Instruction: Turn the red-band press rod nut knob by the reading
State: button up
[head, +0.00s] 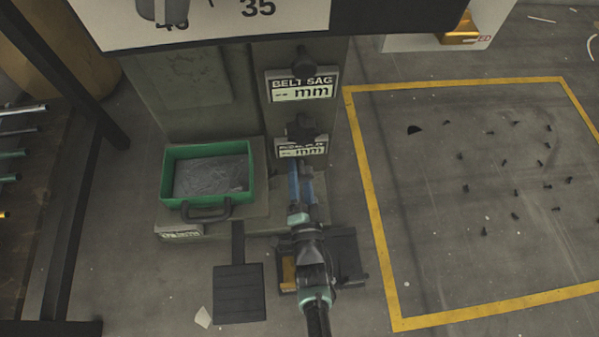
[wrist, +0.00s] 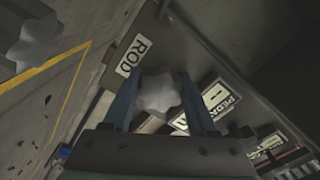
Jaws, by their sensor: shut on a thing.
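In the wrist view a pale grey lobed knob (wrist: 158,94) sits between the two blue fingers of my gripper (wrist: 160,82), which is shut on it. A label reading ROD (wrist: 133,55) is on the dark press face just beyond the knob. In the head view my gripper (head: 300,176) reaches low at the front of the grey-green press column (head: 250,110), under the lower mm display (head: 301,149). The held knob is hidden there by my gripper.
A dark knob (head: 304,62) is by the BELT SAG display (head: 301,87), another (head: 305,128) below it. A green tray (head: 251,172) with a handle sits left of my gripper, a pedal plate (head: 239,294) in front. Right, yellow-bordered floor (head: 378,220) holds scattered bolts.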

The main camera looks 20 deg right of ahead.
jog(key=shift+s+n, duration=0.1)
jog(key=shift+n, duration=0.5)
jog(key=o, duration=1.4)
jog(key=shift+c, duration=0.2)
jog(key=p+v, duration=0.3)
jog(key=v, duration=0.4)
jog(key=shift+s, duration=0.25)
jog(key=shift+p, duration=0.3)
